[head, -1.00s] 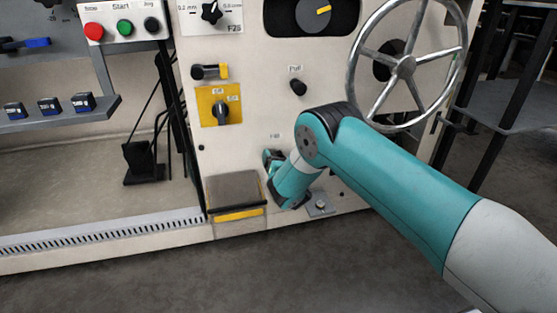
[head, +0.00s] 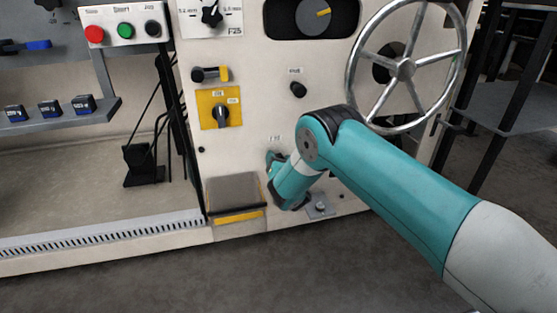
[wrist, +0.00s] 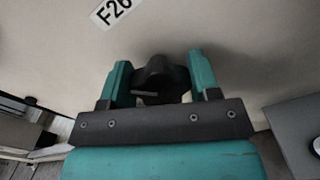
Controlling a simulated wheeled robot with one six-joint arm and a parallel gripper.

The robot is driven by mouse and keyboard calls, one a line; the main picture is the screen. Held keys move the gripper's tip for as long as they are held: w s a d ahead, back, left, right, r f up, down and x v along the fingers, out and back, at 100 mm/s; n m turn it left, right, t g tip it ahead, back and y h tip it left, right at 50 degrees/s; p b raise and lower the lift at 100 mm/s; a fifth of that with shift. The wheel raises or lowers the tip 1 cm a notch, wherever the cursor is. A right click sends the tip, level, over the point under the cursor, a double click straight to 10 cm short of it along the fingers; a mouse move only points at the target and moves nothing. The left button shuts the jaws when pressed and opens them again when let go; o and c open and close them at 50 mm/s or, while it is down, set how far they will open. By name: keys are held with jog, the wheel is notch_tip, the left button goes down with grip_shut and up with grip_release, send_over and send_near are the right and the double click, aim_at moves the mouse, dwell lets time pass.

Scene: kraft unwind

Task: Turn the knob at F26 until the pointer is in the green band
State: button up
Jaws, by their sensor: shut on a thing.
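The F26 label (wrist: 112,12) is on the pale panel, at the upper left of the wrist view. Just below it a black knob (wrist: 160,75) sits between the two teal fingers of my gripper (wrist: 160,82). The gripper is shut on the knob, one finger on each side. In the head view my arm and wrist (head: 290,182) cover the knob, and only part of a small label shows above. I cannot make out a pointer or a green band for this knob in either view.
A large handwheel (head: 405,68) stands out from the panel above my arm. A yellow switch plate (head: 207,109) and a small black knob (head: 298,90) are above left. A grey-topped step box (head: 235,190) is left of my wrist, and a small bracket (head: 320,207) is below right.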

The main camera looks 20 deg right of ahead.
jog(key=m, duration=0.4)
jog(key=shift+d+f+p, duration=0.1)
jog(key=shift+p, duration=0.3)
jog(key=m, duration=0.4)
jog(key=shift+f+m, duration=0.15)
jog(key=shift+m, duration=0.15)
jog(key=m, duration=0.4)
jog(key=shift+d+f, duration=0.1)
jog(key=shift+f, duration=0.05)
jog(key=shift+f+m, duration=0.1)
jog(key=shift+m, duration=1.8)
jog(key=o, duration=0.9)
